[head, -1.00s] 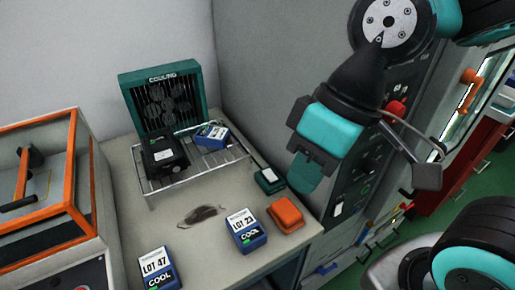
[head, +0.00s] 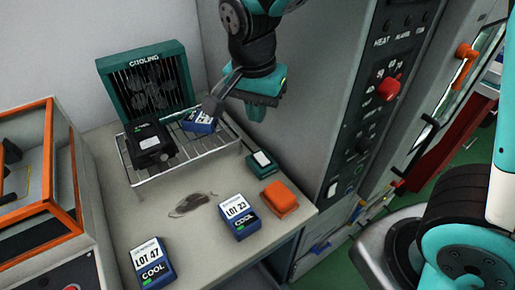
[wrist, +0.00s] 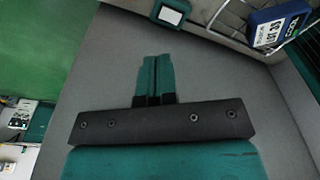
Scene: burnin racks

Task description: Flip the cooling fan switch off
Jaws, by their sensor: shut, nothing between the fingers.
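The teal cooling fan unit (head: 185,72), labelled COOLING, stands at the back of the bench against the wall. Its fan grilles face the wire rack (head: 186,172). My gripper (head: 256,112) hangs above and to the right of the rack, apart from the fan unit. In the wrist view its teal fingers (wrist: 155,62) are together and empty.
On the rack are a black block (head: 148,136) and a blue block (head: 199,124). An orange-framed case (head: 62,165) stands left, a tall control cabinet (head: 350,150) right.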

